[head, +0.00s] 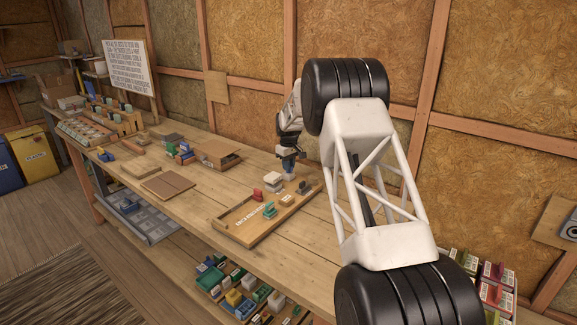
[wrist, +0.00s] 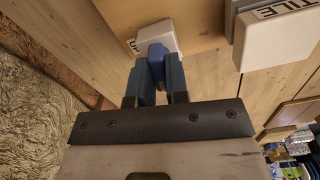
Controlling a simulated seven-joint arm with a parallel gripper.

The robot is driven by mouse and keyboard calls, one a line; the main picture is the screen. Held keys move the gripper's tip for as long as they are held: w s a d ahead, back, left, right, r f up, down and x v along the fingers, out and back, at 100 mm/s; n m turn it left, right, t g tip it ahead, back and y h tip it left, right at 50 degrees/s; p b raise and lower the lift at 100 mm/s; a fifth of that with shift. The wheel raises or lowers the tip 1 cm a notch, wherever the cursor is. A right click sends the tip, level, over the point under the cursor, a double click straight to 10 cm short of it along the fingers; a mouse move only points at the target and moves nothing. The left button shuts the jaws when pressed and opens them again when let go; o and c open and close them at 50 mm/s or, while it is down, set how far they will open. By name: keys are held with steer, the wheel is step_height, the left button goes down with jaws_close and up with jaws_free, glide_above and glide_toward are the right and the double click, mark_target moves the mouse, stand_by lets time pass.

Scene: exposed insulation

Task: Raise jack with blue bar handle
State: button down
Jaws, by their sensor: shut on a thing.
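My gripper (head: 288,158) is at the back edge of the wooden tray on the workbench. In the wrist view its two dark blue-grey fingers (wrist: 157,84) are shut on the blue bar handle (wrist: 156,57) of a small jack. The jack's whitish body (wrist: 158,36) shows beyond the fingertips, with a bit of dark lettering at its side. In the head view the pale body (head: 289,174) sits just under the gripper. I cannot tell whether its base touches the wood. The fingers hide part of the handle.
The wooden tray (head: 240,232) also holds red, green, cream and dark-topped small pieces. A white block lettered "TILE" (wrist: 280,40) stands close on the right in the wrist view. The insulated wall (head: 245,110) rises behind the bench. Bare bench lies left of the tray.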

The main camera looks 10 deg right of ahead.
steer(key=shift+n, duration=1)
steer(key=shift+w, duration=0.1)
steer(key=shift+r, duration=0.1)
steer(key=c, duration=1.1)
jaws_free()
steer(key=shift+r, duration=3.85)
steer(key=shift+r, duration=0.1)
